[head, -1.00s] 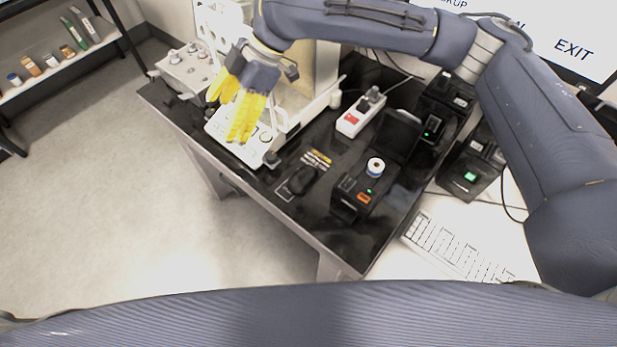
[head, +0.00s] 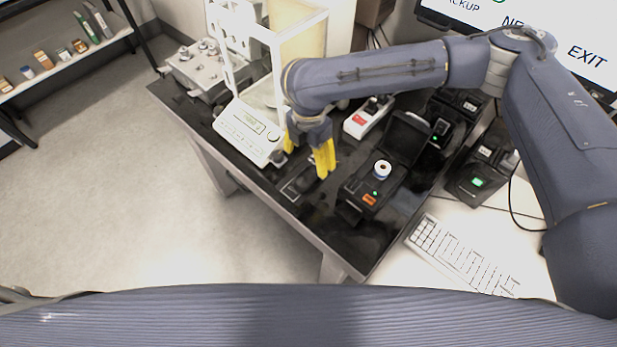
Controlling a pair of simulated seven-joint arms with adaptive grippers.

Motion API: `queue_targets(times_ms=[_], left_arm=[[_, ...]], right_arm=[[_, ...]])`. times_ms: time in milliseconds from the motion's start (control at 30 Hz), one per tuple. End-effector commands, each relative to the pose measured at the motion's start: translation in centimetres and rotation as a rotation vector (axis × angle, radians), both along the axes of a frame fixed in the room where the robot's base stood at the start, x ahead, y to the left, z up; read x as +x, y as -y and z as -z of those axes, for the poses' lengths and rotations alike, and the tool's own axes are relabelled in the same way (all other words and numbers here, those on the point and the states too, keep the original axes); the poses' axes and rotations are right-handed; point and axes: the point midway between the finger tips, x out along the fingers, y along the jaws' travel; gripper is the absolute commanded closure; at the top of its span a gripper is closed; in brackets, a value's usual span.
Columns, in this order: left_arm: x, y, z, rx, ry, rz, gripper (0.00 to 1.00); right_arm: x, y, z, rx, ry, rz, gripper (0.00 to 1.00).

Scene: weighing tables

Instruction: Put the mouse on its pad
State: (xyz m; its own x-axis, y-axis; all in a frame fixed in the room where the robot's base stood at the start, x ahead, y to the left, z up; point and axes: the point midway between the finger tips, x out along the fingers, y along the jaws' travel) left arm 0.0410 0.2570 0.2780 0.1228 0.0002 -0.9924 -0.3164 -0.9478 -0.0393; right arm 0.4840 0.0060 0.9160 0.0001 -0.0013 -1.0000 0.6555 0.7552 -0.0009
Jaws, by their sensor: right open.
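The dark mouse (head: 306,181) lies on the black table, low contrast against it and partly hidden by my right gripper. A small dark pad with a pale outline (head: 290,192) shows just to its lower left; I cannot tell how far the mouse overlaps it. My right gripper (head: 308,157) has yellow fingers spread apart, pointing down over the mouse area. It is open and holds nothing visible. Whether its fingertips touch the table is unclear. My left gripper is out of view.
A white balance (head: 248,133) stands left of the gripper. A black label printer (head: 372,187) with a white roll stands close on the right. A keyboard (head: 462,255) is on the white table. The black table's front edge is near.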

Motion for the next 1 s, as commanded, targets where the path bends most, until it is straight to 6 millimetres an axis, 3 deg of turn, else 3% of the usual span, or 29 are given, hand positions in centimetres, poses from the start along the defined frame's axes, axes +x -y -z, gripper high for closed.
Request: queue_targets(times_ms=[200,567,1000], left_arm=[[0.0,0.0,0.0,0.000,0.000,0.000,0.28],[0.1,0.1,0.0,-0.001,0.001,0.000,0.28],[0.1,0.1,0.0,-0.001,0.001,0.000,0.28]], right_arm=[[0.0,0.0,3.1,0.001,-0.002,0.001,0.20],[-0.1,-0.1,5.0,0.001,-0.002,0.001,0.20],[-0.4,-0.2,9.4,0.001,0.000,0.001,0.20]])
